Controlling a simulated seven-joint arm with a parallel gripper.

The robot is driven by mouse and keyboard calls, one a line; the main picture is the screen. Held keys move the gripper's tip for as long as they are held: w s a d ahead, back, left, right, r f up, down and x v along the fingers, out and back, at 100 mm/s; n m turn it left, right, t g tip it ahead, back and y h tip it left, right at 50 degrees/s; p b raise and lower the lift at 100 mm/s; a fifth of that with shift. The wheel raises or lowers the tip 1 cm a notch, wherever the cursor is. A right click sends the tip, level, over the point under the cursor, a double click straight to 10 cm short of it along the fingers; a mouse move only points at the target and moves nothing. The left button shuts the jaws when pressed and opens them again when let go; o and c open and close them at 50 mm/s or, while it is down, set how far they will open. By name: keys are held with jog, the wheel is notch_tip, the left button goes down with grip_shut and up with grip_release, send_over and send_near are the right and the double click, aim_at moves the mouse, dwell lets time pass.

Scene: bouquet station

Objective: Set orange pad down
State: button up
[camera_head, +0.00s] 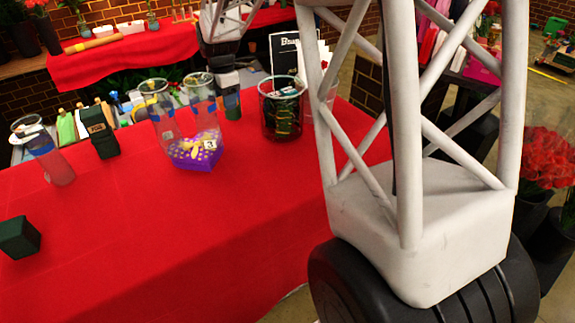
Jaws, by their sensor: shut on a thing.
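My gripper (229,80) hangs from the upper middle over the back of the red table. It is dark and small here, and its fingers are hard to make out. It is shut, apparently on a small dark green block (232,106) directly below it. I cannot tell whether that block touches the table. I cannot pick out a clearly orange pad. A taller dark green block (104,143) with a tan mark stands at the back left, and another dark green block (18,238) lies at the left edge.
Clear cylinders (163,122) stand behind a purple heart-shaped box (193,155) with a number tag. A leaning clear cylinder (52,163) is at left. The front of the red table (150,235) is clear.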

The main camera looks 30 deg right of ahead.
jog(key=s+f, duration=0.2)
jog(key=s, duration=0.9)
jog(key=s+d+f, duration=0.1)
jog(key=s+f, duration=0.1)
jog(key=s, duration=1)
jog(key=s+d+f, duration=0.1)
jog(key=s+f, duration=0.2)
jog(key=s, duration=0.9)
jog(key=shift+d, duration=0.2)
jog(key=shift+w, duration=0.2)
send_over(287, 165)
jog(key=shift+s+f, duration=0.1)
jog(key=shift+f, duration=0.7)
jog(key=shift+f, duration=1.75)
jog(key=shift+f, duration=0.1)
